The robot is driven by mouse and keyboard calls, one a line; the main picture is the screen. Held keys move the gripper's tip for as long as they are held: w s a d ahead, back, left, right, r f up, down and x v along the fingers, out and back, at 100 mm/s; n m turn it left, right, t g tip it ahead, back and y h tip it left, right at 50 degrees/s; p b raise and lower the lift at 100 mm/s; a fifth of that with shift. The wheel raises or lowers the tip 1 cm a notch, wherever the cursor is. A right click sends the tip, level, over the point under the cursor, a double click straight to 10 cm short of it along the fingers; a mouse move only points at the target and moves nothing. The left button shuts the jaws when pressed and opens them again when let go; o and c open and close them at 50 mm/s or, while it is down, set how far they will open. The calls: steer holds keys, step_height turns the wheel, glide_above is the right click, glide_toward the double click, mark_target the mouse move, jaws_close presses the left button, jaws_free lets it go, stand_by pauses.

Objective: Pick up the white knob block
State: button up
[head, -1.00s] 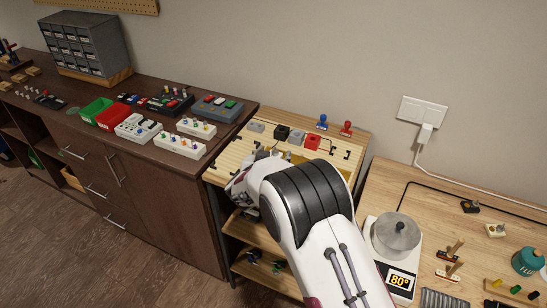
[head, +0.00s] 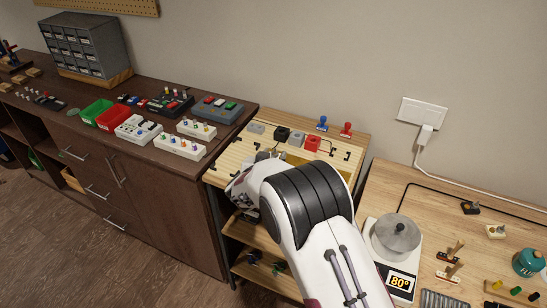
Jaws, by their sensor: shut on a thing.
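White blocks with coloured knobs on top lie on the dark cabinet: one nearer the front (head: 180,147), one behind it (head: 197,130), and a wider white block (head: 138,129) to their left. A small cream block with a dark top piece (head: 495,232) lies on the right bench. I cannot tell which of these is the white knob block. My white and black arm reaches up over the middle wooden bench. Its wrist is at the bench's front left. My gripper's jaws are hidden behind the arm, and nothing held by them shows.
Small grey, black and red blocks (head: 312,143) stand along the back of the middle bench (head: 230,165). Blue and red stamps stand behind them. Green (head: 97,110) and red bins sit on the cabinet. A scale with a metal pot (head: 396,236) stands on the right bench.

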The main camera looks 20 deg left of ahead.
steer(key=shift+r, duration=0.1)
step_height(320, 180, up, 10)
stand_by(0.6)
stand_by(0.6)
